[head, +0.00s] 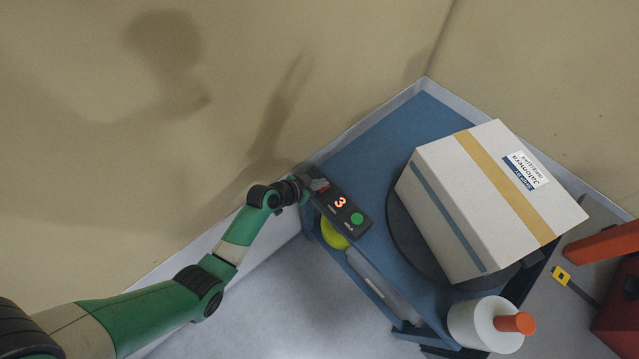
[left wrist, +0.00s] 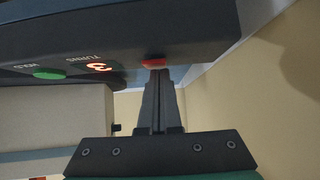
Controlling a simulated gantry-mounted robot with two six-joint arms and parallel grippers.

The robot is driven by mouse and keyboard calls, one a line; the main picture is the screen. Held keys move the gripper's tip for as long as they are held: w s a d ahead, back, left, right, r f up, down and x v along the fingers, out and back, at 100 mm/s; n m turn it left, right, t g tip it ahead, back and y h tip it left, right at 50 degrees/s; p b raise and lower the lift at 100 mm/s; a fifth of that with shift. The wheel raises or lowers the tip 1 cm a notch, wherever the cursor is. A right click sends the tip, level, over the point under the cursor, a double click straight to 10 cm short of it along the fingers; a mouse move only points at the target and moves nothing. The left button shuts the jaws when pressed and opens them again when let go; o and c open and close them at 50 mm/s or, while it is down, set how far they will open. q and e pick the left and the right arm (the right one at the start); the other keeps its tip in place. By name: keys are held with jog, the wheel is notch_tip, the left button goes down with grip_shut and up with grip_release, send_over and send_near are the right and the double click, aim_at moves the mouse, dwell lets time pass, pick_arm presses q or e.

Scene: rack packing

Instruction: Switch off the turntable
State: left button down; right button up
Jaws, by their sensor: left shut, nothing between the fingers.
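The turntable (head: 404,232) is a dark disc on a blue bench (head: 372,140) in the head view, with a large white carton (head: 470,215) on it. Its black control panel (head: 330,190) lies at the bench's left edge, with a lit orange "3", a green button (head: 357,219) and a red button at the other end. In the left wrist view the red button (left wrist: 153,63) is at the fingertips, and the green button (left wrist: 48,75) is at left. My left gripper (head: 318,184) is shut and empty, its tips at the red button; I cannot tell whether it is pressed.
A yellow-green round object (head: 333,234) sits under the panel. A white roll with an orange handle (head: 515,323) stands at the bench's front corner. An orange and red object (head: 602,244) is at the right. Walls stand close behind the bench.

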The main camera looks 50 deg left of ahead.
pick_arm(q)
jog(key=shift+w, duration=0.1)
jog(key=shift+w+r, duration=0.2)
jog(key=shift+w, duration=0.5)
jog(key=shift+r, duration=0.35)
notch_tip(320, 180, up, 5)
jog(key=p, duration=0.4)
jog(key=shift+w+p, duration=0.1)
jog(key=shift+p, duration=0.2)
jog(key=r+p+v, duration=0.1)
jog(key=p+v, duration=0.4)
jog(key=v, duration=0.3)
jog(key=shift+w+d+r, duration=0.1)
jog(key=shift+w+r, duration=0.05)
jog(key=shift+w, duration=0.05)
